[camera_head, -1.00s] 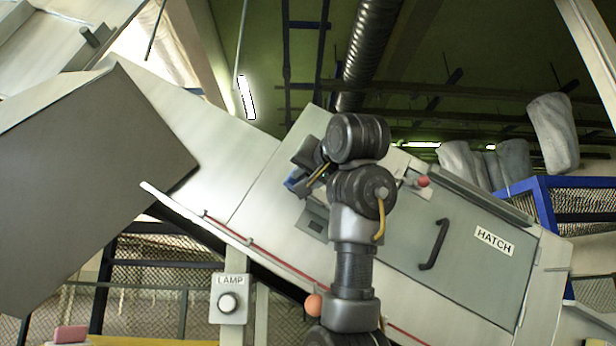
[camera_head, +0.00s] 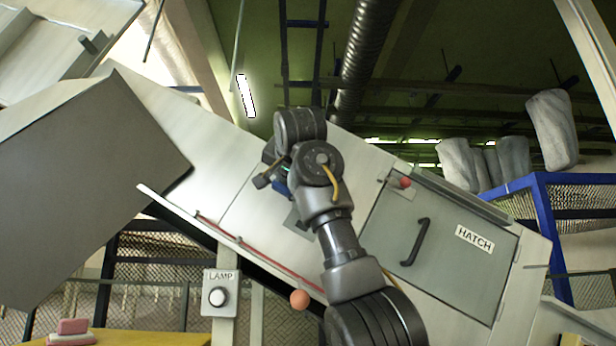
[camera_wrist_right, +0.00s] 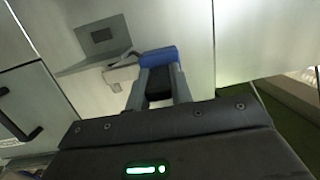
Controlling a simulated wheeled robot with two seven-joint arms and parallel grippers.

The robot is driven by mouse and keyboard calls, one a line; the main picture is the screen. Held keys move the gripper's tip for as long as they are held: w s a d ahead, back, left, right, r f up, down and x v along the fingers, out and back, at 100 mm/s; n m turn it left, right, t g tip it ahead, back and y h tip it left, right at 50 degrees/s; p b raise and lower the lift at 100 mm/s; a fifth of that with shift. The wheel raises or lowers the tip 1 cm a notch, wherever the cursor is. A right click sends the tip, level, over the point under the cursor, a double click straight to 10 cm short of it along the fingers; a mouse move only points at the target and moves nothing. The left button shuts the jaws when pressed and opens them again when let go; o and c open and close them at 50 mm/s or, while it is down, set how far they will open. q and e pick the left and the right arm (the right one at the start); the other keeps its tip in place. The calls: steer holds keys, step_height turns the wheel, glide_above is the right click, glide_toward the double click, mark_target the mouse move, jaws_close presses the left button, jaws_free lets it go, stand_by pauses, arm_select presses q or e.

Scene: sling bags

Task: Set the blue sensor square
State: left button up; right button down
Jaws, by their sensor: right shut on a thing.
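The blue sensor (camera_wrist_right: 158,57) sits across the fingertips of my right gripper (camera_wrist_right: 160,86) in the right wrist view, and the gripper is shut on it. It lies slightly tilted in that picture, in front of the pale machine panel. In the head view my right gripper (camera_head: 274,182) is in front of the sloping machine, mostly hidden by my wrist, and a bit of the blue sensor (camera_head: 283,189) shows beside it. A grey bracket is close to the left of the sensor in the wrist view (camera_wrist_right: 122,74); I cannot tell whether they touch. My left gripper is not in view.
A plate with a dark window (camera_wrist_right: 102,35) is on the panel near the sensor. The hatch (camera_head: 440,246) with its black handle is to the right. A lamp button box (camera_head: 219,293) and an orange ball (camera_head: 299,299) are below. A big grey box (camera_head: 90,180) stands left.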

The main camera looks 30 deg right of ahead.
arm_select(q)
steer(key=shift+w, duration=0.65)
arm_select(e)
steer(key=shift+w+r+m+g+h, duration=0.1)
steer(key=shift+w+m+g+h, duration=0.3)
steer(key=c, duration=1.2)
jaws_free()
steer(key=shift+c, duration=0.2)
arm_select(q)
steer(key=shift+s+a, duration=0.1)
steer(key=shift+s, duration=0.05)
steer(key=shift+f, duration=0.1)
arm_select(e)
steer(key=shift+s+a, duration=0.1)
steer(key=shift+s+a, duration=0.1)
steer(key=shift+s, duration=0.1)
arm_select(q)
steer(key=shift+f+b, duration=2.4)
steer(key=shift+b, duration=0.05)
arm_select(e)
steer(key=v, duration=1)
steer(key=shift+s+a, duration=0.1)
